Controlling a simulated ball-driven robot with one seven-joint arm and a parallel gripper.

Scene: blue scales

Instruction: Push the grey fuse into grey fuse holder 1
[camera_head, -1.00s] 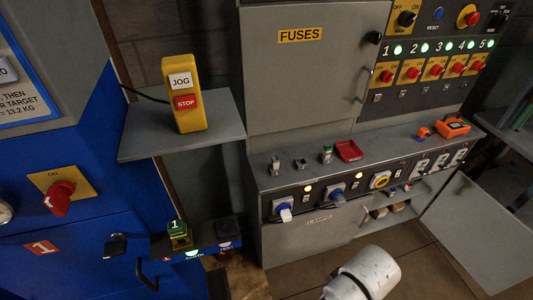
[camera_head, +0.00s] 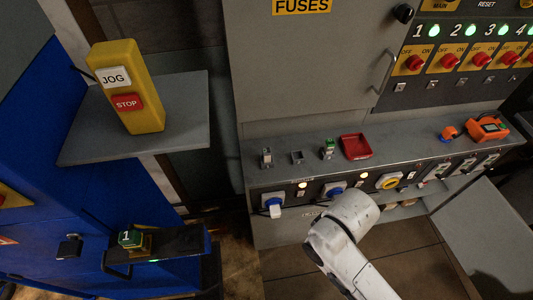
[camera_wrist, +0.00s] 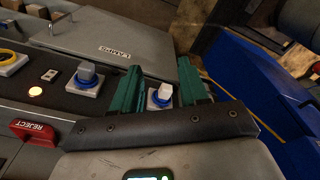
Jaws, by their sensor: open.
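In the head view, a small upright grey piece (camera_head: 266,157) stands on the bench top (camera_head: 415,132) at its left end; it looks like a grey fuse in a holder, but how deep it sits is too small to tell. A low grey holder (camera_head: 297,158) beside it looks empty. A third holder with a green-topped fuse (camera_head: 328,149) stands to the right. My gripper (camera_wrist: 160,66) shows in the wrist view with two teal fingers apart and nothing held. A blue-ringed knob (camera_wrist: 160,96) appears between them in the background. No grey fuse shows in the wrist view.
A red tray (camera_head: 356,146) lies right of the holders; an orange device (camera_head: 487,128) is farther right. Switches line the bench front, including a yellow one (camera_head: 389,181). A grey shelf with a yellow JOG/STOP box (camera_head: 127,87) juts out at left. An open door (camera_head: 485,235) stands at lower right.

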